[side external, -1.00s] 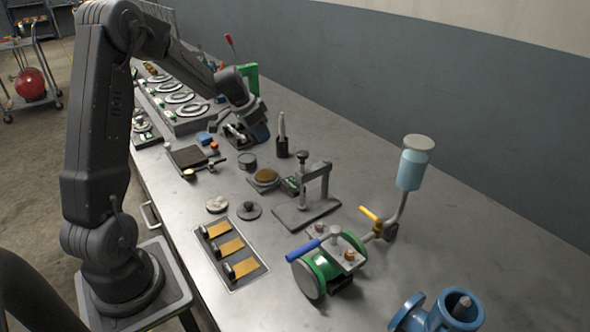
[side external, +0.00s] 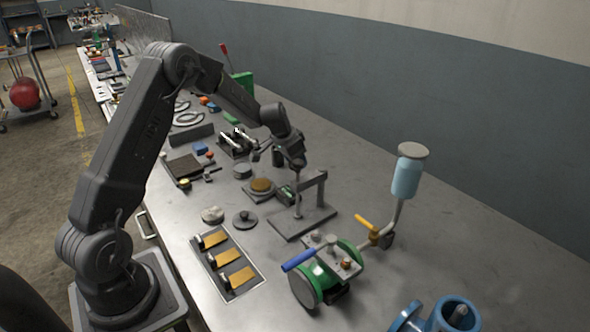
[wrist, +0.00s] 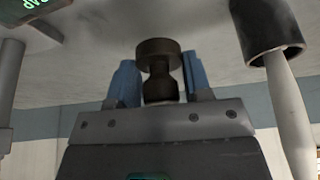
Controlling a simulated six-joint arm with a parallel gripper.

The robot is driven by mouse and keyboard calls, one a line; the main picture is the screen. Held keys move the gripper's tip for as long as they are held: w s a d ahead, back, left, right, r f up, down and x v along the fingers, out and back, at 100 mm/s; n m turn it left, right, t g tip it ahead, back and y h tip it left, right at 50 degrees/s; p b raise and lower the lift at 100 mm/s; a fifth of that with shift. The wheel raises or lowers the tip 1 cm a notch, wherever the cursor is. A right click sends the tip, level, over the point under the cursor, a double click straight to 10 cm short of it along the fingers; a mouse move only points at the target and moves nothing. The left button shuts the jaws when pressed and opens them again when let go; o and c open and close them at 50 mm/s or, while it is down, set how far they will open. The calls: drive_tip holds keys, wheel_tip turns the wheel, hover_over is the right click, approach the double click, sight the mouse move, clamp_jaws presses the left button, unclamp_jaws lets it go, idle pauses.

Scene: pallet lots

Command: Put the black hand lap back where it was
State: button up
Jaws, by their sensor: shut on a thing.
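A dark round disc with a small knob (side external: 245,219) lies flat on the bench, left of the small press stand; it looks like the black hand lap. My gripper (side external: 298,165) is at the top of the press stand (side external: 309,222), well apart from that disc. In the wrist view, its blue fingers (wrist: 160,85) are shut on a dark, spool-shaped knob (wrist: 159,52). Whatever lies below the knob is hidden in the wrist view.
A brass-topped disc (side external: 261,186), a pale round piece (side external: 212,214) and a tray of brass strips (side external: 242,290) lie nearby. A green valve (side external: 315,283) stands in front.

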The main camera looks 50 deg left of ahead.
drive_tip(key=shift+f, duration=1.8)
drive_tip(key=shift+f, duration=0.1)
drive_tip(key=o, duration=1)
drive_tip(key=shift+f, duration=0.1)
drive_tip(key=shift+c, duration=0.2)
